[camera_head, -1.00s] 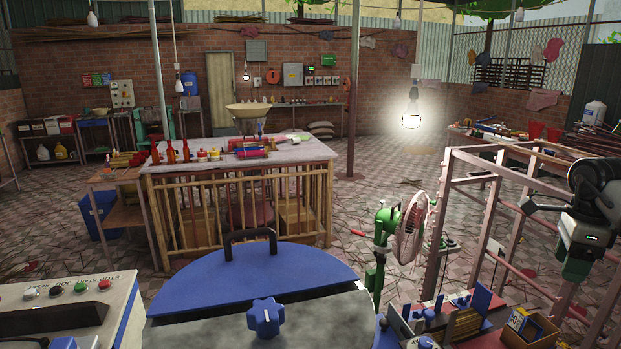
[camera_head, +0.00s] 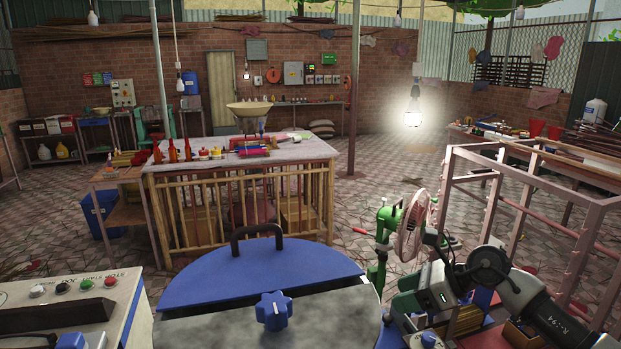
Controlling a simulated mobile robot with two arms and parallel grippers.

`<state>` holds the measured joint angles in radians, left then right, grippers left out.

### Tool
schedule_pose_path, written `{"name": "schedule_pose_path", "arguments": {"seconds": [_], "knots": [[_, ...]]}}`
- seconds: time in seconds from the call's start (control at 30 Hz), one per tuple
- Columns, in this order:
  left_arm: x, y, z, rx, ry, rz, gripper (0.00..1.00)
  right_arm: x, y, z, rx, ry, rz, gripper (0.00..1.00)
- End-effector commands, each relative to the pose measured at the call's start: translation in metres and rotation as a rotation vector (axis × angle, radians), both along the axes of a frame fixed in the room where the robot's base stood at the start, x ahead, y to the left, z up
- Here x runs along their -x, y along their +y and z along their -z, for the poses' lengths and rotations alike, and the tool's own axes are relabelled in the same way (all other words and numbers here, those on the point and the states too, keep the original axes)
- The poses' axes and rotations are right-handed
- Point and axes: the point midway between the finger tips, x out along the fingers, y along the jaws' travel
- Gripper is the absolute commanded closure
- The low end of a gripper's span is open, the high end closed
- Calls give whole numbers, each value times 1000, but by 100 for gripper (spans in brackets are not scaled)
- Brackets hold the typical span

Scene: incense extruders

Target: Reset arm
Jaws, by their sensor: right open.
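My right arm comes in from the right edge in the head view. Its gripper (camera_head: 402,306) is low at the right of the picture, beside the blue round lid and over the tray of small parts. It is open, and I see nothing held in it. Its fingertips are small and dark here. My left arm and left gripper are not in view.
A machine with a blue round lid (camera_head: 215,287), black handle and blue knob (camera_head: 273,311) stands close in front. A control panel (camera_head: 60,300) is at left. A green fan (camera_head: 408,228) and a pink metal frame (camera_head: 492,222) stand right. A slatted table (camera_head: 240,155) stands beyond.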

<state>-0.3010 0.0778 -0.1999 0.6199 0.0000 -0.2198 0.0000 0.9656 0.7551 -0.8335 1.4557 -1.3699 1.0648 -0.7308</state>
Motion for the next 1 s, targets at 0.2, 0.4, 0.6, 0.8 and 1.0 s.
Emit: {"name": "schedule_pose_path", "arguments": {"seconds": [0.2,0.4,0.6,0.8,1.0], "knots": [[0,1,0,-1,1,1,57,33,92,-13,-694,144,203,46],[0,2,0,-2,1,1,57,52,90,-20,-1261,418,544,46],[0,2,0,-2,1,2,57,74,50,16,-1688,737,971,46],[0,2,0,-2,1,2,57,135,3,95,-2007,1109,1575,46],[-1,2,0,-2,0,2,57,220,-17,157,1893,-1237,-1949,46]]}}
